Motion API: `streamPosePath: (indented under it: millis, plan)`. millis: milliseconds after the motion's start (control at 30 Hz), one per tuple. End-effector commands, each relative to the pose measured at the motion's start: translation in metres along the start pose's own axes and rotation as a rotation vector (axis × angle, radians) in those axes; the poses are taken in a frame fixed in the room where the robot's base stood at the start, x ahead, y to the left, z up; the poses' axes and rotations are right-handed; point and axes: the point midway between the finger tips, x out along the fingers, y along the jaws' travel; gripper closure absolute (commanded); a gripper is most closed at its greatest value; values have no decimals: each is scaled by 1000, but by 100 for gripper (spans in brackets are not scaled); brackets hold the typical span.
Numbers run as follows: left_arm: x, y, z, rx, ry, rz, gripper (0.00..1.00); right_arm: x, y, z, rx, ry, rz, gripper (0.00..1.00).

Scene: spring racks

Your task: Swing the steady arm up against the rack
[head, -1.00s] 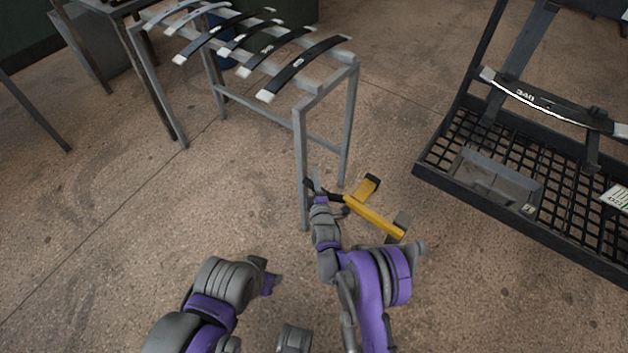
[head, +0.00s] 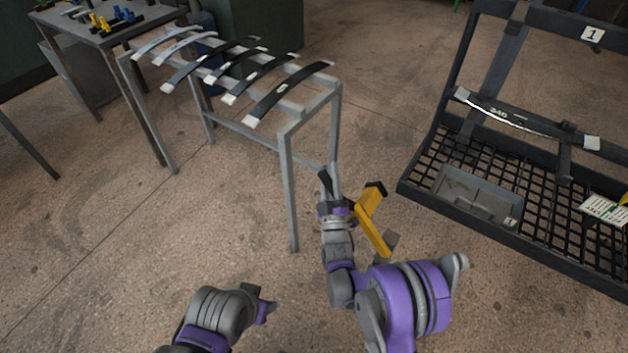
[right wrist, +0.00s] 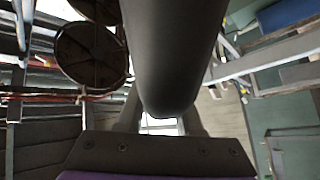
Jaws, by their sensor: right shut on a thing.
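The steady arm is a yellow bar (head: 374,232) with dark end pads, low beside the near right leg of the grey rack (head: 289,190). A yellow crosspiece with a black tip rises at its far end. My right gripper (head: 335,192) is shut on the arm's dark grip, between the rack leg and the yellow bar. In the right wrist view a thick dark rod (right wrist: 172,60) runs between the fingers.
Several leaf springs (head: 290,92) lie across the grey rack's top. A black mesh-floored rack (head: 410,185) with a spring and a grey tray (head: 478,196) stands at right. A table (head: 75,30) with small parts is at back left. Floor between is open.

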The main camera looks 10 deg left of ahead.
Motion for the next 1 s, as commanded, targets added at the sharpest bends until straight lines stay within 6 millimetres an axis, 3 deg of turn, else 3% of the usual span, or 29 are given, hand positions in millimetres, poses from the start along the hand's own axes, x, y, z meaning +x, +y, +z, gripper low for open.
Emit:
streamPosePath:
  millis: [200, 500, 733, 1000]
  plan:
    - [-1, 0, 0, 0, 0, 0, 50, -14, 66, -4, 142, 40, 144, 100]
    - [5, 0, 1, 0, -2, 0, 50, -44, 142, 5, 327, 91, 323, 100]
    - [10, 0, 3, 0, -4, 0, 50, -66, 181, 16, 431, 120, 423, 100]
    - [14, 0, 4, 0, -5, 0, 50, -80, 203, 26, 498, 137, 484, 100]
